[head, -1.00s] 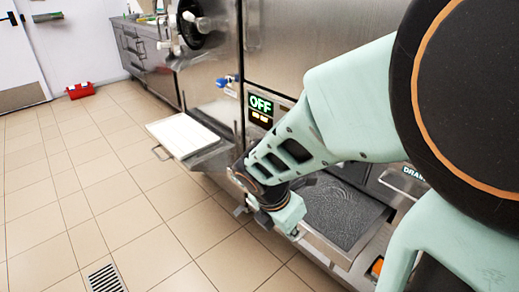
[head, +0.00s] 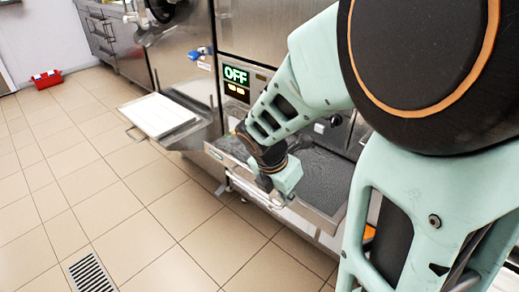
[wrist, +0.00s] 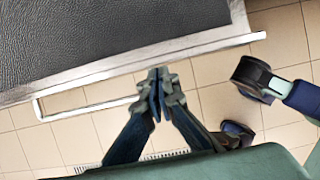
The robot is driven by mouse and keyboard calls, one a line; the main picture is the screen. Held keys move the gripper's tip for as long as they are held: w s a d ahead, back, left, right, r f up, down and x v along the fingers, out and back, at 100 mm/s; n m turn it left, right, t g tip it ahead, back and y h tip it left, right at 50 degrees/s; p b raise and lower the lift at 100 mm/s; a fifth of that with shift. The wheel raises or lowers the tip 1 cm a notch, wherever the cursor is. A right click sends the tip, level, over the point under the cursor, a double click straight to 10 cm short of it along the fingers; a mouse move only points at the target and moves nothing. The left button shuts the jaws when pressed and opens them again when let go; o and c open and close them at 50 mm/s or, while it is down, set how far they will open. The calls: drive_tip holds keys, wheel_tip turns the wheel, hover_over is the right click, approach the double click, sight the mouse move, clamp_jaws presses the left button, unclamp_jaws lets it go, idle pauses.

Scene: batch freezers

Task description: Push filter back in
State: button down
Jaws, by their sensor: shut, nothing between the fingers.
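The filter (head: 325,180) is a dark, finely textured panel in a metal frame, sticking out from the lower front of the machine. In the wrist view the filter (wrist: 110,30) fills the upper left, with its pale front edge and a thin bar handle (wrist: 85,110) below it. My gripper (wrist: 158,82) is shut and empty, its fingertips by the right end of the handle, just outside the front edge. Whether they touch it I cannot tell. In the head view my wrist hangs in front of the filter and hides part of it; the fingertips are not clear there.
A second pulled-out tray with a white top (head: 157,115) juts out to the left. A lit OFF display (head: 236,76) is on the machine front. A floor drain (head: 90,272) and a red box (head: 46,79) are on the tiles.

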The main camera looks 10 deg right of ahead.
drive_tip(key=p, duration=1.2)
approach(327, 167)
drive_tip(key=x, duration=0.4)
drive_tip(key=shift+s+a+f, duration=0.1)
drive_tip(key=shift+s+f, duration=0.15)
drive_tip(key=shift+f, duration=0.15)
drive_tip(key=shift+w+d+f, duration=0.15)
drive_tip(key=shift+w+d, duration=0.2)
drive_tip(key=shift+a, duration=0.1)
